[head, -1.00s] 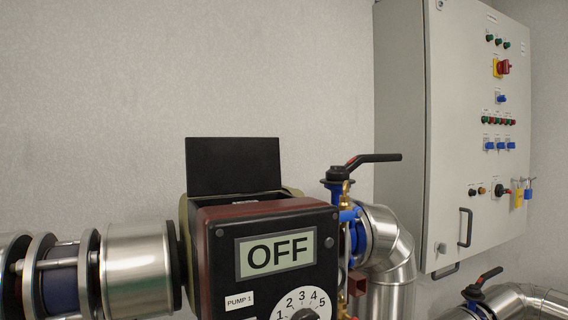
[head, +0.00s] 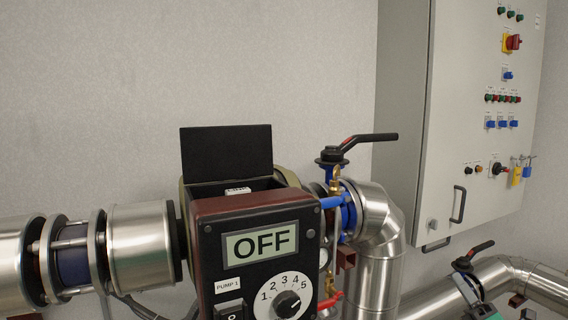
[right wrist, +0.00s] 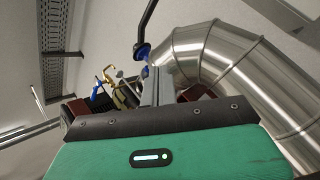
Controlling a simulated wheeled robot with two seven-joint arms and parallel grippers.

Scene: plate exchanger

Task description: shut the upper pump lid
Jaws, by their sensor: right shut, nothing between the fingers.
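The upper pump lid (head: 226,152) is a flat black panel standing upright at the back of the open top of the pump box (head: 208,262). The box is labelled PUMP 1, and its display (head: 260,243) reads OFF. My right gripper (head: 468,286) is low at the right edge area of the head view, well right of the box and below the lid. In the right wrist view its grey fingers (right wrist: 155,86) are together and empty. The lid cannot be made out there. My left gripper is not in view.
A valve with a black lever (head: 362,138) and a steel pipe elbow (head: 378,215) stand right of the box. A second lever valve (head: 480,248) is close to my right gripper. A grey control cabinet (head: 400,110) hangs at right. Wall space above the lid is clear.

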